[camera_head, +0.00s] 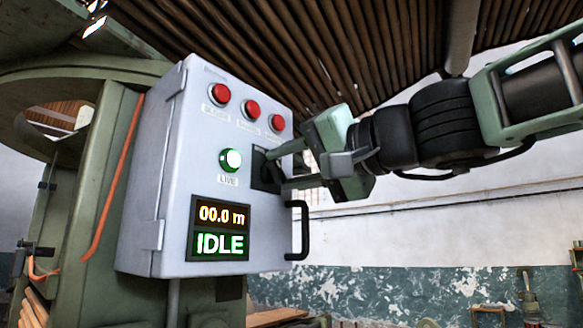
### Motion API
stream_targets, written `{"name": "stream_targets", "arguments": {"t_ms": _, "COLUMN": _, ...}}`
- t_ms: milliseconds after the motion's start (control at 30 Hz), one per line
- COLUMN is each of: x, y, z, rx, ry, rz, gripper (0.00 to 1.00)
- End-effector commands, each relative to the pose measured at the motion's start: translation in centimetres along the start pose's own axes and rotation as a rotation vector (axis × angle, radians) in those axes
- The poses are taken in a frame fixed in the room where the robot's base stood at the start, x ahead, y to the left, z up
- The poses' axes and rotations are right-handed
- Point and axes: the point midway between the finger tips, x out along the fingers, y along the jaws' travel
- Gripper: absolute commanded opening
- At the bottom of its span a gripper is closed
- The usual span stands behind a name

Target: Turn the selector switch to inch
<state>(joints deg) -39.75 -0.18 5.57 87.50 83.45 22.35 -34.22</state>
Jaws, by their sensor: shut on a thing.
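A grey control box (172,240) stands at the left of the head view. The selector switch sits on a dark square plate (263,178) at the right of its front face. My gripper (272,168) reaches in from the right, with its two fingers at that plate, shut on the selector switch. The fingers hide most of the knob, and I cannot read its position or its labels. The display (220,229) below reads "00.0 m" and "IDLE".
Red lamps or buttons (219,94) line the top of the box. A lit green "LIVE" lamp (230,160) sits left of the switch. A black handle (299,230) sticks out at the box's right edge, below my gripper. Green machine framing (105,170) stands behind at left.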

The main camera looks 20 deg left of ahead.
Motion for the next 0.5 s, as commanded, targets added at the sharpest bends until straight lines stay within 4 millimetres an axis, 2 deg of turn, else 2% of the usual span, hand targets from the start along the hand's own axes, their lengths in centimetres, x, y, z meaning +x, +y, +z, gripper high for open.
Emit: {"name": "stream_targets", "arguments": {"t_ms": 500, "x": -0.04, "y": 0.41, "z": 0.01, "rx": 0.423, "ry": 0.003, "rz": 0.001, "gripper": 0.14}}
